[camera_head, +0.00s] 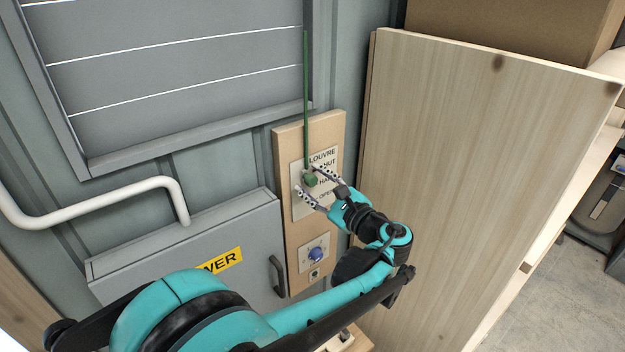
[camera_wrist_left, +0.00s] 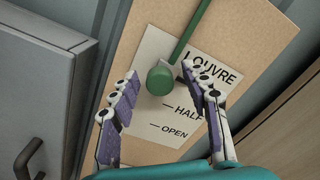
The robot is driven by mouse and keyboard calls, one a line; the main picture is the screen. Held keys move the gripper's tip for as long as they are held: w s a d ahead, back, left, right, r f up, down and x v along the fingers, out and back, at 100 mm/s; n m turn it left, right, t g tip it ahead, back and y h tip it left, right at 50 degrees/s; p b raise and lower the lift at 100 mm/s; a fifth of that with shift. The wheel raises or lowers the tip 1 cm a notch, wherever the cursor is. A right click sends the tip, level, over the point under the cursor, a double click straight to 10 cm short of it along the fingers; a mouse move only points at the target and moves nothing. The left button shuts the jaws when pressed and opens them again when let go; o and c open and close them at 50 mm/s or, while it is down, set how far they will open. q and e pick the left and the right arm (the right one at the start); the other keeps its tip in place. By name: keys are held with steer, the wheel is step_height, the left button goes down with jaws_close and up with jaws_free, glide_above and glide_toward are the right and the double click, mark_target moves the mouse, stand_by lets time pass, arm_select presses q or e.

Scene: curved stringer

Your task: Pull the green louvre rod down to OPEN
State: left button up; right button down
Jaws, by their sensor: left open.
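The green louvre rod (camera_head: 306,100) hangs down the right side of the louvre to a green knob (camera_head: 311,180). In the left wrist view the knob (camera_wrist_left: 160,80) sits above the HALF and OPEN marks of the white label (camera_wrist_left: 172,125), near its top. My left gripper (camera_head: 307,186) is open, with one finger on each side of the knob. In the left wrist view the fingers (camera_wrist_left: 163,92) stand apart from the knob, with gaps on both sides. The louvre (camera_head: 170,60) shows grey slats with thin bright lines between them. My right gripper is not in view.
A wooden board (camera_head: 335,130) carries the label and a blue knob (camera_head: 317,254) below. A grey box (camera_head: 240,225) with a yellow POWER label and dark handle is left. A white pipe (camera_head: 100,205) runs above it. A large wooden panel (camera_head: 470,140) stands close on the right.

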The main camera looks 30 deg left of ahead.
arm_select(q)
steer(key=shift+a, duration=0.15)
jaws_close()
step_height(320, 180, down, 10)
steer(key=b, duration=0.8)
steer(key=shift+f, duration=0.25)
steer(key=shift+s, duration=0.1)
jaws_free()
steer(key=v, duration=1.2)
